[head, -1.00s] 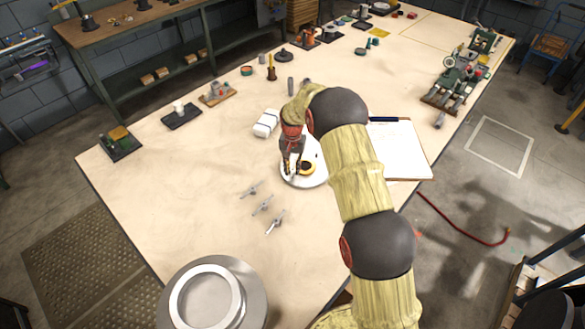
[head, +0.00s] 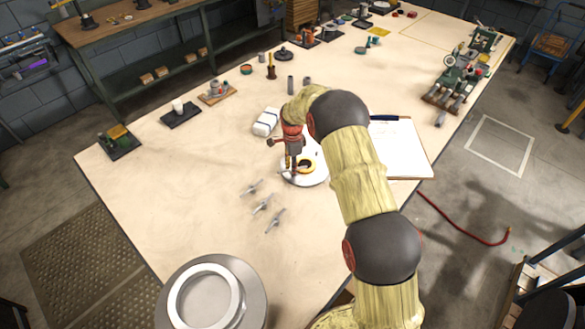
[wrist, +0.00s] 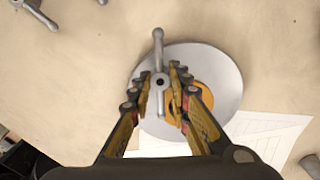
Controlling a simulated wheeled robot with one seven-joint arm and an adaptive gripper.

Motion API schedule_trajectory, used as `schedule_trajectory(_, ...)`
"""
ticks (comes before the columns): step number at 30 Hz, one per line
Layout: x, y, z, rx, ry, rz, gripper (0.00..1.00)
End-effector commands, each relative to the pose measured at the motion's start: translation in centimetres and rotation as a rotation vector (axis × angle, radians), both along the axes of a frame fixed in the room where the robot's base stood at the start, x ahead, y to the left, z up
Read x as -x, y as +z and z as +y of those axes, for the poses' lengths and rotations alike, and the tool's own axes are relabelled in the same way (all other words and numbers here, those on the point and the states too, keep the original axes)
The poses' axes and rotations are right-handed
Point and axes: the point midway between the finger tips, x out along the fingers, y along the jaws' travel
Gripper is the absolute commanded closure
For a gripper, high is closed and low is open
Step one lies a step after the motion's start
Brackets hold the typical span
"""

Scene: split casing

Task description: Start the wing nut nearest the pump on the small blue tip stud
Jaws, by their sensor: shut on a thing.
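My gripper (head: 293,172) is over a pale round plate (head: 311,181) on the bench. In the wrist view my gripper (wrist: 160,77) is shut on a grey wing nut (wrist: 158,45), its fingers on both sides of the hub and one wing pointing away. An orange ring (wrist: 204,98) lies on the plate, partly behind the right finger. Three more wing nuts, a far one (head: 251,188), a middle one (head: 262,205) and a near one (head: 275,220), lie in a row on the bench. I cannot make out a blue stud tip or tell which object is the pump.
A large grey flanged ring (head: 250,290) stands at the near left.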

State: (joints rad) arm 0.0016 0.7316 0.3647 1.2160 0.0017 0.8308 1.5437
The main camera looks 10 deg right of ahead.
Motion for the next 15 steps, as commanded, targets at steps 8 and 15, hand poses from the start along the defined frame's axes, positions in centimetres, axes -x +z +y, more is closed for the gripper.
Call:
schedule_trajectory(8,0.01,-0.01,0.05,-0.001,-0.115,0.000,0.81)
schedule_trajectory(15,0.00,-0.01,0.04,0.000,-0.114,0.000,0.67)
